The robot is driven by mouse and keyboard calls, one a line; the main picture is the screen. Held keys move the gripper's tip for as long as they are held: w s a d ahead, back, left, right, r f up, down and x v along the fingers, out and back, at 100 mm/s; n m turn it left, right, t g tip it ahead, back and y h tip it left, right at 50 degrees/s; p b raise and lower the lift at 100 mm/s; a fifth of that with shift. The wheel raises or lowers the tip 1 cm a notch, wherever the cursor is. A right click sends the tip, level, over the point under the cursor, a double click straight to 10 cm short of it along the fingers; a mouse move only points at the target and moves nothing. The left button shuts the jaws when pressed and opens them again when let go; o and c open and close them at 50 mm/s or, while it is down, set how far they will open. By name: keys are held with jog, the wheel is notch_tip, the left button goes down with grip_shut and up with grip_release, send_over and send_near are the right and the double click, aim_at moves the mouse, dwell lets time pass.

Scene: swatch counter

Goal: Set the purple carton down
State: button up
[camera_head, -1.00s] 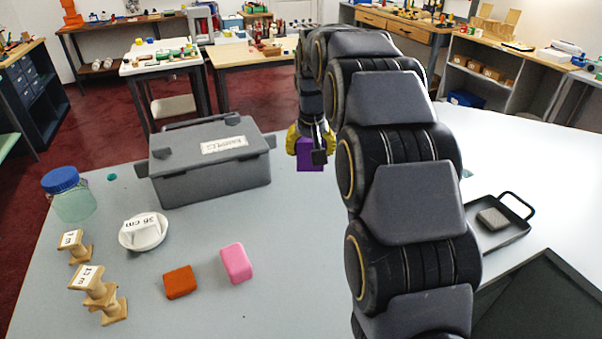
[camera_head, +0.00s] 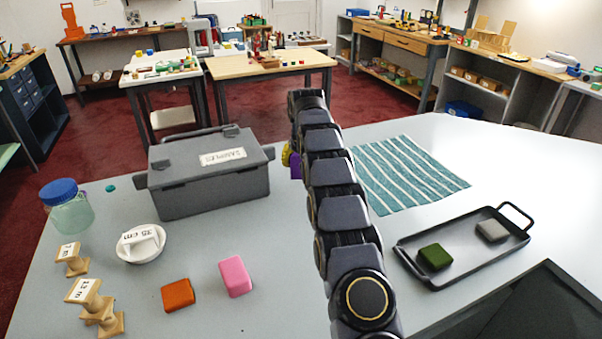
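The purple carton (camera_head: 295,167) shows as a small patch at the far end of my arm, just right of the grey samples box. My gripper (camera_head: 289,156), seen as a bit of yellow and dark parts, is at the carton and appears shut on it. My arm hides most of the gripper and the carton's right side. I cannot tell whether the carton's underside touches the counter (camera_head: 240,225).
The lidded grey box (camera_head: 210,185) stands close left of the carton. A striped teal cloth (camera_head: 408,173) lies right of my arm. A black tray (camera_head: 465,268) holds a green block (camera_head: 435,257) and a grey block (camera_head: 492,230). Pink (camera_head: 236,276) and orange (camera_head: 178,295) blocks lie front left.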

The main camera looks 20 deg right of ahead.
jog(key=shift+w+d+f, duration=0.1)
jog(key=shift+w+f, duration=0.15)
jog(key=shift+w, duration=0.05)
jog(key=shift+f, duration=0.1)
jog(key=shift+w+f, duration=0.1)
jog(key=shift+w+f, duration=0.1)
jog(key=shift+f, duration=1.6)
jog(key=shift+f, duration=0.1)
jog(key=o, duration=1.2)
